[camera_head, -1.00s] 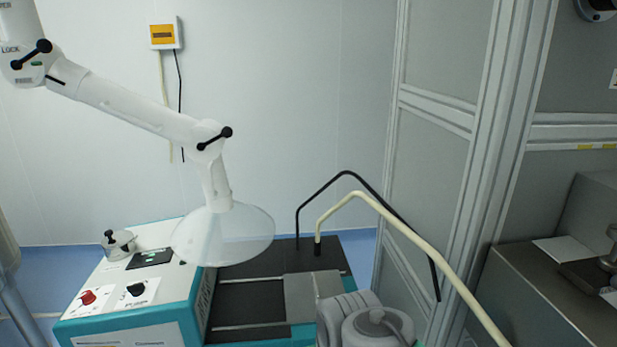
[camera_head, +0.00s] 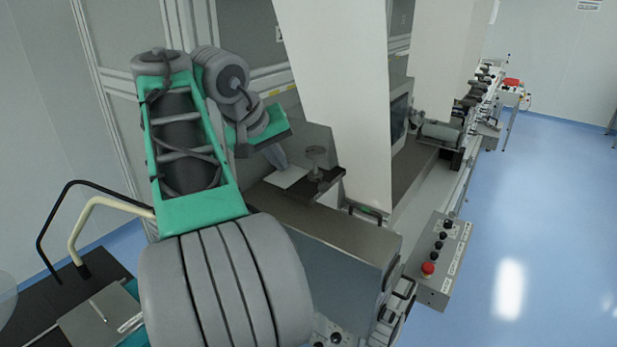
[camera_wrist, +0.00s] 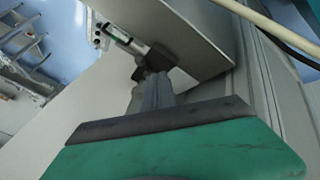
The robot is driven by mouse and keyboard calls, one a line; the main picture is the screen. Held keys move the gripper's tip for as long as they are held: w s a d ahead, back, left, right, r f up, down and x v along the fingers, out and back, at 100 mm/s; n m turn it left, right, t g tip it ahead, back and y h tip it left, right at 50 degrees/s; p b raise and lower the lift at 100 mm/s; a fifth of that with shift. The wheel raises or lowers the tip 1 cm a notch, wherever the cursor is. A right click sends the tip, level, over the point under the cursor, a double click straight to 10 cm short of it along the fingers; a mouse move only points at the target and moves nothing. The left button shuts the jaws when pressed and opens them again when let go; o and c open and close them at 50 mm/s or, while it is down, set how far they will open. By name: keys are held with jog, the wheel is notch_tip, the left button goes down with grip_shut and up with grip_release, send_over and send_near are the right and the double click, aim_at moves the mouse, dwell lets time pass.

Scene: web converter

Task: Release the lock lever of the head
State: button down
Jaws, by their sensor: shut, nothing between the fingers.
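My gripper (camera_head: 280,160) is at the end of my raised green and grey arm, left of a small grey post with a round top (camera_head: 317,160) on a dark block. In the wrist view my gripper (camera_wrist: 150,75) shows as narrow grey fingers closed together, with nothing held. A dark block (camera_wrist: 168,62) with a thin metal bar (camera_wrist: 120,35) lies beyond the fingertips; I cannot tell if they touch. I cannot clearly identify the head's lock lever in either view.
A tall white panel (camera_head: 335,90) stands right of my gripper. Below is a metal-topped cabinet (camera_head: 330,235). A control box (camera_head: 440,258) with a red button (camera_head: 428,268) stands to the right. Bent tubes (camera_head: 90,195) rise at the left. Blue floor (camera_head: 540,220) is open at the right.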

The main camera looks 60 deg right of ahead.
aim_at(319, 181)
jog(key=b+x, duration=0.4)
jog(key=x, duration=0.6)
jog(key=shift+a+f, duration=0.15)
jog(key=shift+f, duration=0.05)
jog(key=shift+s+d+f, duration=0.2)
jog(key=shift+s+d, duration=1.1)
jog(key=shift+d, duration=0.15)
jog(key=shift+b, duration=0.3)
